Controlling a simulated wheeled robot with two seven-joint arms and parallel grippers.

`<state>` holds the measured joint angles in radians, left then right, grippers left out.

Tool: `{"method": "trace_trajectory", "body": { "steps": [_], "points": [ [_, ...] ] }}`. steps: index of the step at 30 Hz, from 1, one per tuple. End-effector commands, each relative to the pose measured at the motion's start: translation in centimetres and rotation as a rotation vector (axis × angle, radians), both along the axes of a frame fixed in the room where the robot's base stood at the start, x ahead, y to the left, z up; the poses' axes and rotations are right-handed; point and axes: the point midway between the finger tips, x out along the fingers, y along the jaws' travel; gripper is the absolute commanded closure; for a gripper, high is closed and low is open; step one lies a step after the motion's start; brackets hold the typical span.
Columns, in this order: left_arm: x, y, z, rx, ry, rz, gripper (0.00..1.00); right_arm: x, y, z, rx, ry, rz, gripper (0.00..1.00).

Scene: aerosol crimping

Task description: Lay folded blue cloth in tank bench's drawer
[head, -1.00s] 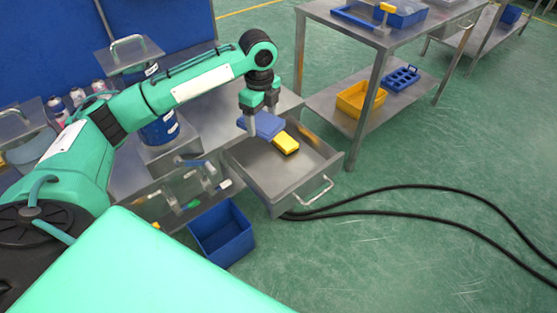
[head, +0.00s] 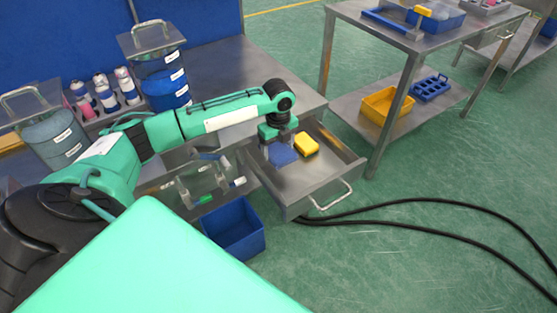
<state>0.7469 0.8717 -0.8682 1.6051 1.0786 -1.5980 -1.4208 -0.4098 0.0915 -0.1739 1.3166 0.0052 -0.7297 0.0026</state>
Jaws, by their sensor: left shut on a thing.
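The folded blue cloth (head: 283,155) is inside the open metal drawer (head: 290,193) of the tank bench (head: 215,68), at its left part. My left gripper (head: 279,146) is over the cloth and shut on it, its fingertips largely hidden. I cannot tell if the cloth touches the drawer floor. A yellow block-like item (head: 306,145) lies in the drawer just right of the cloth. My right gripper is not in view.
A blue bin (head: 233,230) is below, left of the drawer. A steel table (head: 400,60) stands to the right, with a yellow bin (head: 386,104) on its shelf. Black cables (head: 420,204) cross the floor.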

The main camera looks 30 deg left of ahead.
Motion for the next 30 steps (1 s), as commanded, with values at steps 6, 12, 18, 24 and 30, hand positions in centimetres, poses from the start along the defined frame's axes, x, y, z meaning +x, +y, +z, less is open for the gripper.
{"method": "trace_trajectory", "body": {
  "steps": [6,12,18,24,30],
  "points": [
    [0.0,0.0,-1.9,0.0,-0.001,0.001,0.5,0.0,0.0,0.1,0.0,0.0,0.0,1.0],
    [0.0,0.0,-4.5,0.0,0.002,0.002,0.5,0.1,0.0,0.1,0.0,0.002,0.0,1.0],
    [0.0,0.0,-6.0,-0.001,-0.002,0.0,0.5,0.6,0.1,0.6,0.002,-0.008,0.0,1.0],
    [0.0,0.0,-6.0,-0.001,-0.002,0.001,0.5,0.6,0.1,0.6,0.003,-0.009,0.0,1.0],
    [0.0,0.0,-6.2,0.0,-0.001,0.001,0.07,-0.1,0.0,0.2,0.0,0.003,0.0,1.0]
  ]
}}
